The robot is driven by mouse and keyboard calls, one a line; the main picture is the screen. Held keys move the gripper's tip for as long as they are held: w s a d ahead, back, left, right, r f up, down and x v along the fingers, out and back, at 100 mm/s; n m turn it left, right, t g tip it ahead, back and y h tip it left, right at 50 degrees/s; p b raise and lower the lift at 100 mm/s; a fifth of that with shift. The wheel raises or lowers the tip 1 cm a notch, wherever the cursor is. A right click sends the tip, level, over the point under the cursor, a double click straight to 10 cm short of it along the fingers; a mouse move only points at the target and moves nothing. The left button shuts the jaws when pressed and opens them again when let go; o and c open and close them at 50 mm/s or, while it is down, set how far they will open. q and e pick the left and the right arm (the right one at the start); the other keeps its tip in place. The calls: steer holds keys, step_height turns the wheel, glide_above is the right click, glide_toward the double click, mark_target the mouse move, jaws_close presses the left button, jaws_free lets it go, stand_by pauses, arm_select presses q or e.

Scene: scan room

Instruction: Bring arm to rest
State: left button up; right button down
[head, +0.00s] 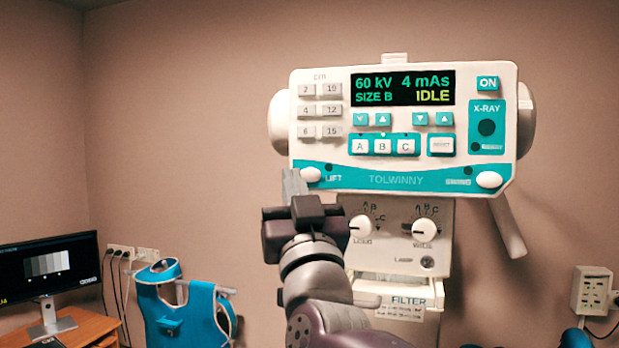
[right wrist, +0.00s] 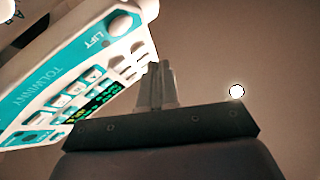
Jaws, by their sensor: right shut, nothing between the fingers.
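My right arm rises from the bottom middle of the head view. Its gripper (head: 294,186) points up, just below the lower left corner of the X-ray control panel (head: 400,181), near the white LIFT knob (head: 311,174). The fingers are shut and empty. In the right wrist view the shut fingers (right wrist: 155,84) stand beside the panel (right wrist: 50,90), which appears tilted; I cannot tell whether they touch it. The panel screen (head: 403,87) reads 60 kV, 4 mAs, SIZE B, IDLE. My left gripper is not in view.
Below the panel is a collimator box with two dials (head: 425,229) and a FILTER slot (head: 400,302). A monitor (head: 48,268) stands on a wooden desk (head: 75,329) at the left. A blue apron (head: 165,305) hangs beside it. A wall outlet box (head: 592,290) is at the right.

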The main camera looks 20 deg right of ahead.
stand_by(0.4)
steer(key=w+a+f+n+g+y, duration=0.15)
steer(key=f+g, duration=0.45)
steer(key=f, duration=1)
steer(key=w+a+f+n+g+y, duration=0.1)
steer(key=a+f+g+y, duration=0.35)
steer(key=f, duration=1.05)
steer(key=s+d+f+g+h, duration=0.1)
steer(key=s+d+f+g, duration=0.2)
steer(key=s+f, duration=0.3)
steer(key=s+d+f+m+g+h+b, duration=0.1)
steer(key=s+d+f+g, duration=0.3)
steer(key=f, duration=0.8)
steer(key=s+d+f+m+g+h+b, duration=0.1)
steer(key=s+d+f+g, duration=0.3)
steer(key=s+f, duration=0.5)
steer(key=shift+s+f+g+h, duration=0.15)
steer(key=shift+s+g+h, duration=0.15)
steer(key=shift+g+h, duration=0.75)
steer(key=shift+y, duration=0.25)
